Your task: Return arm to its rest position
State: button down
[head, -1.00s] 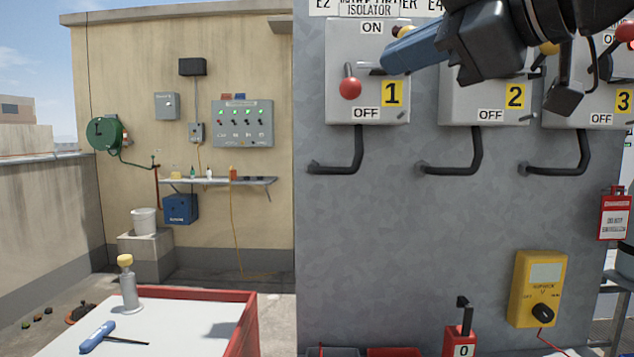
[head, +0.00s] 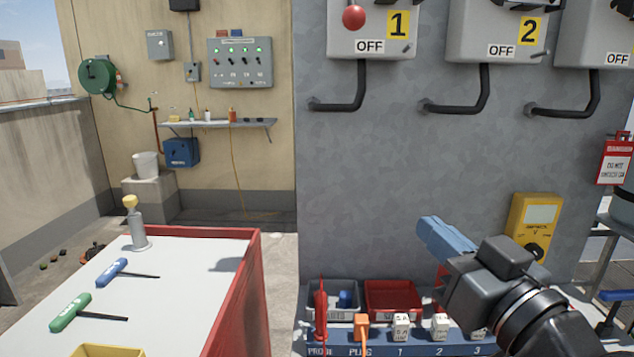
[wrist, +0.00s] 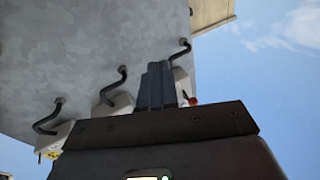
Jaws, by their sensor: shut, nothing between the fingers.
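My gripper (head: 447,240) is at the lower right of the head view, in front of the grey metal wall and left of the yellow meter. Its blue fingers are together with nothing between them. In the wrist view the closed fingers (wrist: 158,85) point up toward the underside of the isolator boxes and sky. Isolator 1 (head: 372,28) shows a red knob near its OFF label. Isolator 2 (head: 500,35) is beside it, its upper part cut off by the frame. My gripper is well below both boxes and touches neither.
A rack (head: 390,340) with a red probe, an orange plug and white numbered pieces lies below my gripper. The yellow meter (head: 517,225) is close to my arm.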

jog(key=s+d+f+m+g+h, duration=0.1)
jog(key=s+d+f+m+h, duration=0.15)
jog(key=s+f, duration=0.55)
jog(key=s+d+f+m+h, duration=0.1)
jog(key=s+f+m+h, duration=0.15)
jog(key=s+f, duration=0.6)
jog(key=s+d+f+n+g, duration=0.1)
jog(key=s+d, duration=0.1)
jog(key=s, duration=0.9)
jog(key=s+d+f+n+g+h+p, duration=0.1)
jog(key=s+f, duration=0.1)
jog(key=s, duration=0.8)
jog(key=shift+s+d+g, duration=0.3)
jog(key=shift+s+d, duration=0.05)
jog(key=shift+s, duration=0.05)
